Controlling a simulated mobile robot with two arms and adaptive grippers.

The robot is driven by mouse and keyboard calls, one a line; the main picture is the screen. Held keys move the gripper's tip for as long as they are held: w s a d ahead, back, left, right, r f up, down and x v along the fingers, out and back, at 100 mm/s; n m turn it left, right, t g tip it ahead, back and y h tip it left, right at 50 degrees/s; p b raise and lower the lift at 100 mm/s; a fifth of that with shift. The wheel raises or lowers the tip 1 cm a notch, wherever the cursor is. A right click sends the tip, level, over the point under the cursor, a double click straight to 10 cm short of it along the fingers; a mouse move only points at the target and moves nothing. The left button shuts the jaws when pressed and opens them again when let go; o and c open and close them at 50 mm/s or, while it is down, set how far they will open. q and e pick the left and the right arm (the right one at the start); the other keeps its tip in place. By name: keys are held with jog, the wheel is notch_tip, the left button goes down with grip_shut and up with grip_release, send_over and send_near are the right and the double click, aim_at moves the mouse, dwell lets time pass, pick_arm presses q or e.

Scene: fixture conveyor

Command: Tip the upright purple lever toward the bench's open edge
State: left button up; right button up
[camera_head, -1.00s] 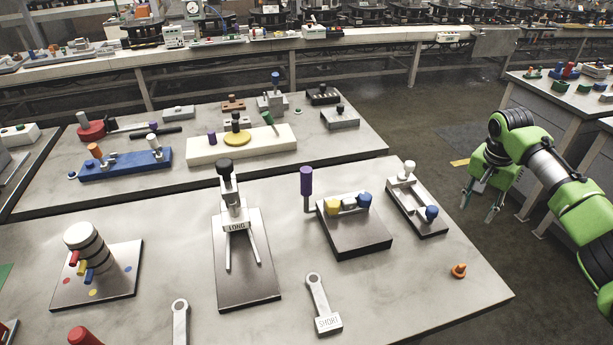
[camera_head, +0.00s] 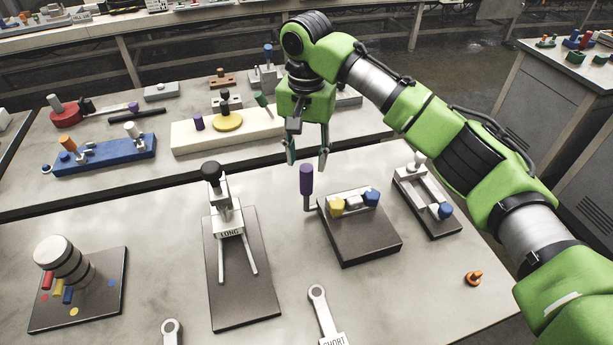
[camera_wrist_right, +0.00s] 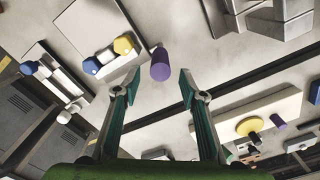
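The purple lever (camera_head: 306,180) stands upright at the left side of a dark fixture plate (camera_head: 362,246) that also carries a yellow knob (camera_head: 337,206) and a blue knob (camera_head: 371,199). In the right wrist view the gripper (camera_wrist_right: 157,88) is open and empty. I cannot tell from these views whether a fingertip touches the lever. My left gripper is not in view.
Left of the lever stands a fixture marked LONG (camera_head: 230,228) with a black knob. A white-railed fixture (camera_head: 428,196) stands to the right. An orange piece (camera_head: 473,279) lies near the bench's right edge.

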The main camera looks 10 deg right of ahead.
aim_at(307, 180)
notch_tip(307, 180, down, 6)
jog(key=shift+f+p, duration=0.2)
jog(key=shift+p, duration=0.3)
jog(key=shift+w+f, duration=0.1)
jog(key=shift+f, duration=0.65)
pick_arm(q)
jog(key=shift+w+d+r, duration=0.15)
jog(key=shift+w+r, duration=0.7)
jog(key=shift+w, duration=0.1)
pick_arm(e)
grip_shut()
